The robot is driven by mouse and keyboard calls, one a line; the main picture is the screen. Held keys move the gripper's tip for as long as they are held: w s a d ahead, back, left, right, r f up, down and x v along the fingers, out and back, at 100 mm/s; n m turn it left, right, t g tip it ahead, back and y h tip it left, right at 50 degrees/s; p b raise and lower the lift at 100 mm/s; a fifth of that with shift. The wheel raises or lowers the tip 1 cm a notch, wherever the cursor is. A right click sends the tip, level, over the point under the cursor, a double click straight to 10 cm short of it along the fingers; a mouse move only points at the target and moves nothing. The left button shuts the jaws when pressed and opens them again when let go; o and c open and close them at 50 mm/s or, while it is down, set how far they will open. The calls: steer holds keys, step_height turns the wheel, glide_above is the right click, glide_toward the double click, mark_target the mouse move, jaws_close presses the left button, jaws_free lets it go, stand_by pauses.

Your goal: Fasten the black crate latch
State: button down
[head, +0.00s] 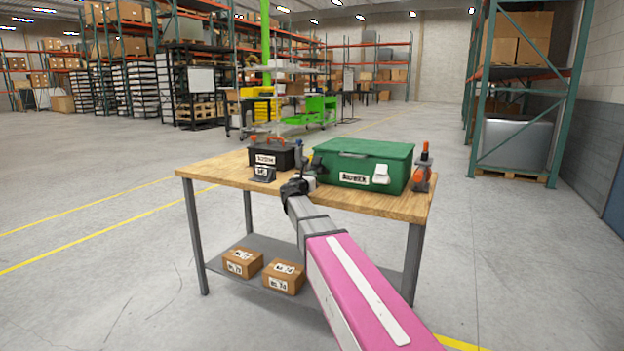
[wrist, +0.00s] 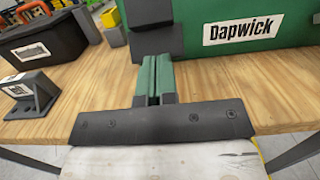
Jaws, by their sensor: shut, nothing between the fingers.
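The green crate (head: 352,160) stands on the wooden table, labelled Dapwick in the wrist view (wrist: 290,25). A black latch (wrist: 150,12) is at the left part of its front; in the head view that area is largely behind my gripper (head: 298,187). The latch looks like a dark flap standing out from the crate, but I cannot tell its exact angle. A white latch (head: 381,174) sticks out at the right of the same front. My gripper (wrist: 157,75) is shut and empty, its fingertips just in front of and below the black latch; contact is unclear.
A black toolbox (head: 271,156) stands left, with a small dark angled bracket (wrist: 30,92) in front of it. An orange and grey tool (head: 422,170) stands right of the crate. The table front (wrist: 225,92) is bare. Cartons (head: 284,277) sit on the lower shelf.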

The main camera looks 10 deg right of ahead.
mark_target(317, 158)
steer(key=shift+w+r+g+y, duration=0.15)
steer(key=shift+r+g+y, duration=0.3)
steer(key=shift+r, duration=0.3)
steer(key=shift+w+d+r+g+y, duration=0.1)
steer(key=shift+r+g+y, duration=0.1)
steer(key=shift+r+g, duration=0.15)
steer(key=shift+w+d+r+g+y, duration=0.1)
steer(key=shift+r+g+y, duration=0.1)
steer(key=shift+r, duration=0.15)
steer(key=r+g, duration=0.1)
steer(key=w+r+g+y, duration=0.1)
steer(key=d+r+y, duration=0.1)
steer(key=shift+w+r+g, duration=0.3)
steer(key=shift+w+g, duration=0.05)
steer(key=shift+g, duration=0.05)
steer(key=shift+w+d+r+g+y, duration=0.3)
steer(key=shift+r+g, duration=0.15)
steer(key=shift+w+d+r+g+y, duration=0.25)
steer(key=shift+w+r+g, duration=0.05)
steer(key=shift+r+g, duration=0.15)
steer(key=shift+w+d+r, duration=0.65)
steer(key=shift+w+r, duration=0.1)
steer(key=shift+w, duration=0.1)
steer(key=shift+a, duration=0.1)
